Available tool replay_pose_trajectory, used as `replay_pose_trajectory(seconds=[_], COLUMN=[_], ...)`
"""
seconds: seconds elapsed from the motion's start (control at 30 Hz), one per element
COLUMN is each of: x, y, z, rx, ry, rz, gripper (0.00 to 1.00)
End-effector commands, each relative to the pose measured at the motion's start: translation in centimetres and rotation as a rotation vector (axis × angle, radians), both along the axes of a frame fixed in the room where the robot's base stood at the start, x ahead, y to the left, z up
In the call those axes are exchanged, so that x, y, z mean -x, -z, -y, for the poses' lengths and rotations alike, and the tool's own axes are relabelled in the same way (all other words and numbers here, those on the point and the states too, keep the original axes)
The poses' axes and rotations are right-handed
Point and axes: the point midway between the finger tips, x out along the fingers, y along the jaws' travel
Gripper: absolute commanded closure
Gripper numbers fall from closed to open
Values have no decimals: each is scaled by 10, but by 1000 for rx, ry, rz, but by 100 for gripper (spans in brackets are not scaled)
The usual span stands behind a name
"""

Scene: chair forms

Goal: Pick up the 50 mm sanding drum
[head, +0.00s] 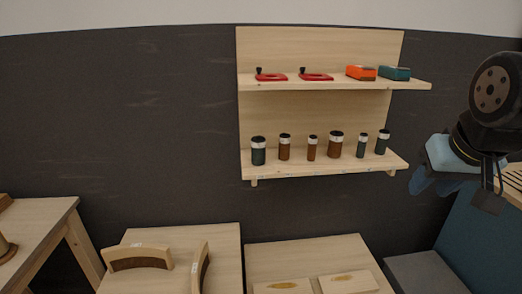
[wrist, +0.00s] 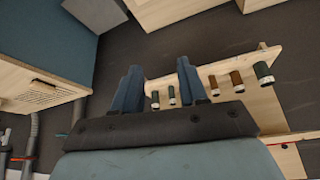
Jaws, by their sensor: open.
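Several sanding drums stand upright in a row on the lower wall shelf (head: 330,168). They are a large dark drum (head: 258,152), a brown drum (head: 284,148), a small brown drum (head: 311,149), a large brown drum (head: 336,146), a small dark drum (head: 361,146) and a dark drum (head: 382,143). Each has a pale band; size marks are too small to read, so I cannot tell which is 50 mm. My gripper (head: 432,180) is right of the shelf, apart from it. In the wrist view my gripper (wrist: 160,86) is open and empty, with drums beyond its fingers.
The upper shelf (head: 340,84) holds two red tools (head: 271,77) (head: 316,77), an orange block-like tool (head: 361,72) and a teal one (head: 395,73). Below stand wooden tables (head: 190,238) with curved wooden parts (head: 138,257). A blue-grey cabinet (head: 485,235) stands at right. Bare dark wall lies left.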

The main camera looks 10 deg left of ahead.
Motion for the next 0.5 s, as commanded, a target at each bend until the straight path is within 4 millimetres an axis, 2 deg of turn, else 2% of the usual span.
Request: replay_pose_trajectory(seconds=[0.07, 0.17, 0.27, 0.37, 0.5], x=[0, -2, -14, -39, -88], y=[0, 0, 1, 4, 11], z=[0, -1, -5, -11, -35], rx=[0, -1, -4, -12, -29], ry=[0, -3, -18, -46, -103], rz=[0, 3, 22, 66, 162], gripper=[57, 48, 38, 29, 18])
